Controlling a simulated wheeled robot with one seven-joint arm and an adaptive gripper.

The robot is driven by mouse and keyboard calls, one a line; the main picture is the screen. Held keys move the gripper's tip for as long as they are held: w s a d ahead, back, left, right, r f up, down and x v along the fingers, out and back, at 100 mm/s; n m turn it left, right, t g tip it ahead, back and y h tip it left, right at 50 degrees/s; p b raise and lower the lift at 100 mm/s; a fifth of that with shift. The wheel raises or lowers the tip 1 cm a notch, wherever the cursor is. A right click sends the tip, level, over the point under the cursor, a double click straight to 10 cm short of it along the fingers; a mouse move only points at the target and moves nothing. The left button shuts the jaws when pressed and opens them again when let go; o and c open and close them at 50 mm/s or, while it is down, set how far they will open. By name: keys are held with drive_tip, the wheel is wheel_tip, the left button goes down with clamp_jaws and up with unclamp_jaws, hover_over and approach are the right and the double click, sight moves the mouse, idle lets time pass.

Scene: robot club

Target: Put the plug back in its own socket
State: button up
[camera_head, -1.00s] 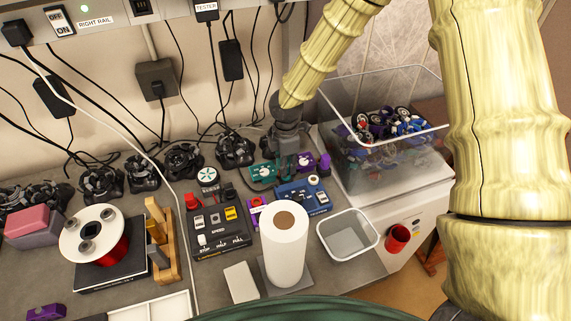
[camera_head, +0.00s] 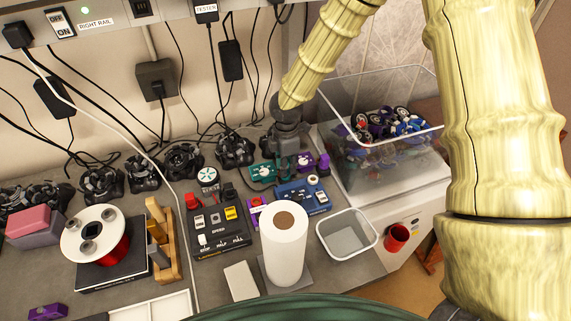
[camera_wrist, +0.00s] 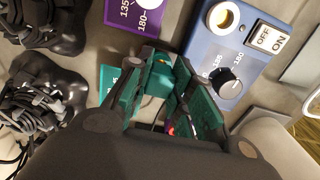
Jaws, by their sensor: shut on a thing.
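My gripper (camera_head: 287,160) points down at the back right of the bench, between the teal dial unit (camera_head: 262,171) and a purple dial unit (camera_head: 305,161). In the wrist view my gripper (camera_wrist: 168,85) is shut, with teal surfaces showing along and between its fingers. The plug it holds is mostly hidden there, and I cannot make out its prongs or cord clearly. The teal unit also shows in the wrist view (camera_wrist: 113,84), partly behind the fingers. A blue unit (camera_head: 303,197) with a dial and an OFF/ON switch lies just in front. I cannot tell which socket belongs to the plug.
A clear bin (camera_head: 385,165) of parts stands right of my gripper. A black control box (camera_head: 217,228), a paper roll (camera_head: 284,250) and a grey tray (camera_head: 347,236) are nearer. Black motor-like units line the wall. Adapters such as one (camera_head: 157,82) and loose cables hang behind.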

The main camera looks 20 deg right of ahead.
drive_tip(key=shift+f, duration=0.75)
idle(2.2)
drive_tip(key=o, duration=1)
drive_tip(key=shift+o, duration=0.2)
wheel_tip(320, 180, up, 12)
drive_tip(key=shift+f, duration=0.1)
